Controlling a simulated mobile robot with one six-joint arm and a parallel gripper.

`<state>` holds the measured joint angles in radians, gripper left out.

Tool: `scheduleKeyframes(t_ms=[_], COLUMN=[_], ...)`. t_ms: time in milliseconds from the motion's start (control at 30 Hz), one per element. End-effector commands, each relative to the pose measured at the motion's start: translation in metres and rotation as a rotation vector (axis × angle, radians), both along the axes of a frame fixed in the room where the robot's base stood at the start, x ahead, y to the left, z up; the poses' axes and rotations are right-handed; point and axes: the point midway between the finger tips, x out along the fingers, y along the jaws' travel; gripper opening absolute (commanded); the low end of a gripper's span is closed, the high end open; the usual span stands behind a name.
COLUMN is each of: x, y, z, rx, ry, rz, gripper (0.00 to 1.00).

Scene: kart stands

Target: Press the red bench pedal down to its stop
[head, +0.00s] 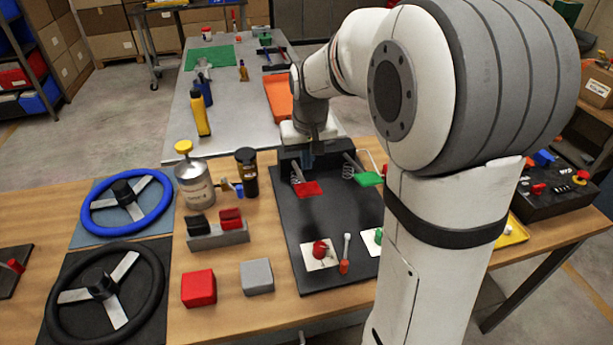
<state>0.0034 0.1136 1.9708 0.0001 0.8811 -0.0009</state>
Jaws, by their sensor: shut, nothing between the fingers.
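The red bench pedal (309,189) stands on the left of the black pedal board (290,228), with a spring beside its arm. The green pedal (369,179) is to its right, also with a spring. My gripper (307,166) is shut and empty, pointing down just above and behind the red pedal's plate. I cannot tell whether its tips touch the pedal. Part of the board's right side is hidden behind my arm.
A red-knobbed lever (320,250) and a screwdriver (345,255) are at the board's front. A metal can (194,184), a dark jar (247,172) and a rocker block (217,235) stand left of the board. Blue (127,203) and black (104,292) steering wheels lie farther left.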

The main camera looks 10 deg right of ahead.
Motion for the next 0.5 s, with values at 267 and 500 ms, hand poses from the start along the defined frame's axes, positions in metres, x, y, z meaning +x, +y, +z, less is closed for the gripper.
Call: scheduleKeyframes(t_ms=[267, 500], x=[-0.006, -0.008], y=[0.0, 0.001], z=[-0.041, -0.051], rx=[0.0, 0.0], ry=[0.002, -0.001], rz=[0.001, 0.001], gripper=[0.0, 0.0])
